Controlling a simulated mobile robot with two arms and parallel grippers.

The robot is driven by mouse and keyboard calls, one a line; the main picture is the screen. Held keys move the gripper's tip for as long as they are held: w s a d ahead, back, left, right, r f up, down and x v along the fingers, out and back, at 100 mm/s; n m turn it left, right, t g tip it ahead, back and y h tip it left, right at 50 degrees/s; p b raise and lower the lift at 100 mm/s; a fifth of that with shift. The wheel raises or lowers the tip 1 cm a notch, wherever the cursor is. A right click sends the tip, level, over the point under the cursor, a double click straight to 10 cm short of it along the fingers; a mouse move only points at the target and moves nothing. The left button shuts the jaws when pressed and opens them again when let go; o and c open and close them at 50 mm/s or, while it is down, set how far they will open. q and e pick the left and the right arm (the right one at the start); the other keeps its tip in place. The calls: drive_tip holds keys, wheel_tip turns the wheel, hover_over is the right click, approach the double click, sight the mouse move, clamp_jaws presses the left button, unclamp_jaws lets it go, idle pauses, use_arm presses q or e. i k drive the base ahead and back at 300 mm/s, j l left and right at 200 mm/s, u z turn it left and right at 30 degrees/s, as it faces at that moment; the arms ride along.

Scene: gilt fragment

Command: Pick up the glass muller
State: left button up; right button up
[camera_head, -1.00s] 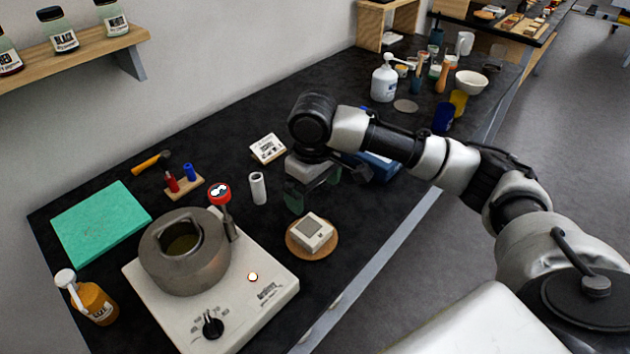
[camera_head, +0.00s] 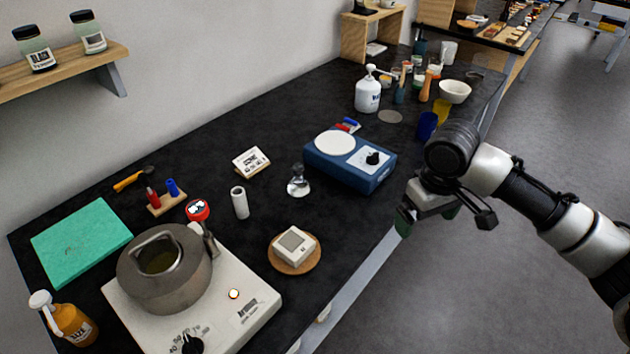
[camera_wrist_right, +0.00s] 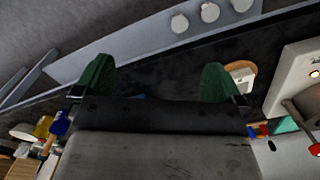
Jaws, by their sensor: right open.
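The glass muller (camera_head: 298,181) is a small clear piece with a round foot and a darker knob on top. It stands upright on the black bench in the head view, between a white cylinder and a blue stirrer plate. My right gripper (camera_head: 424,226) is to the right of it, past the bench's front edge, open and empty. In the right wrist view its two green fingertips (camera_wrist_right: 160,82) are wide apart with nothing between them. I cannot make out the muller in the wrist view. My left gripper is in neither view.
The blue plate device (camera_head: 350,160) stands right of the muller, the white cylinder (camera_head: 240,202) left of it. A digital device on a round wooden coaster (camera_head: 294,265) is in front. A hotplate (camera_head: 240,300) carries a metal pot (camera_head: 165,268). A small sign (camera_head: 251,161) stands behind.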

sight(298, 186)
drive_tip(key=i+l+u, duration=0.15)
drive_tip(key=u, duration=0.3)
drive_tip(key=i+l+u, duration=0.1)
drive_tip(key=l+u, duration=0.2)
drive_tip(key=u, duration=0.2)
drive_tip(key=l+u, duration=0.25)
drive_tip(key=u, duration=0.2)
drive_tip(key=i, duration=0.05)
